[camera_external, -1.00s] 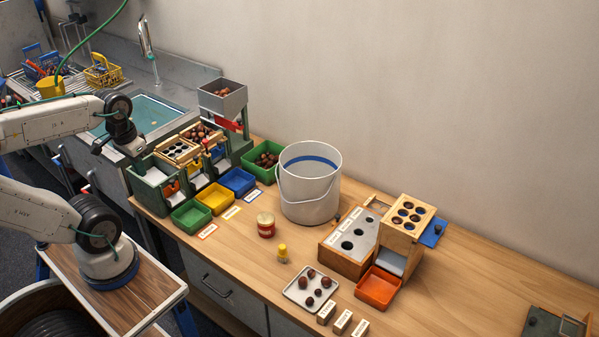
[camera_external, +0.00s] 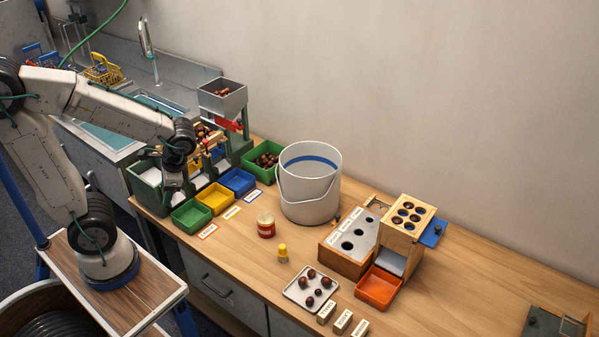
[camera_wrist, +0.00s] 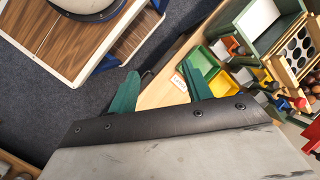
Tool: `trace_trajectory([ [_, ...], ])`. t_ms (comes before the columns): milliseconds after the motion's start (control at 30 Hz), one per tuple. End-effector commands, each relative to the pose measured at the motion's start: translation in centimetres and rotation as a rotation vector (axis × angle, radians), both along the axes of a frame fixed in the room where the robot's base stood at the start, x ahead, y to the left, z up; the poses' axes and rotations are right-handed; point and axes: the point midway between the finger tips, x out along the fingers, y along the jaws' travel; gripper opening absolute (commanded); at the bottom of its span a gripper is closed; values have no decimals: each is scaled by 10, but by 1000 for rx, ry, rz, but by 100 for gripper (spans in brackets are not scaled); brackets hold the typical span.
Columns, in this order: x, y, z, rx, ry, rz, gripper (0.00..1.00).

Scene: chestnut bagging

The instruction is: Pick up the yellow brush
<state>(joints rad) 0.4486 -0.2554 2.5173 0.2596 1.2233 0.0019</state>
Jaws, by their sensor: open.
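The yellow brush (camera_external: 283,251) stands small and upright on the wooden table, in front of the white bucket and behind the tray of chestnuts. I cannot make it out in the wrist view. My gripper (camera_external: 172,188) is over the left end of the table, near the green sorting stand and well to the left of the brush. In the wrist view my gripper's two green fingers (camera_wrist: 160,90) are spread apart with nothing between them. They point over the table's front edge and the floor.
A white bucket (camera_external: 309,205) and a red jar (camera_external: 266,226) stand near the brush. Green, yellow (camera_external: 214,198) and blue bins lie beside my gripper. A chestnut tray (camera_external: 296,294) and an orange bin (camera_external: 378,289) are to the right. The table's right part is largely clear.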

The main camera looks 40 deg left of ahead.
Motion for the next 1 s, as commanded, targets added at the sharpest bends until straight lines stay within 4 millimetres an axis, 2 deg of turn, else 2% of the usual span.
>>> trace_trajectory([
  [33, 6, -5, -12, 67, 37, -93, 49],
  [267, 45, -29, -56, 362, 120, -528, 49],
  [467, 82, -73, -100, 615, 151, -965, 49],
  [633, 106, -130, -149, 810, 150, -1379, 49],
  [833, 116, -210, -214, 985, 106, -1875, 49],
  [900, 120, -231, -228, 1015, 75, -1995, 49],
  [1000, 127, -253, -231, 1037, 23, -2099, 49],
])
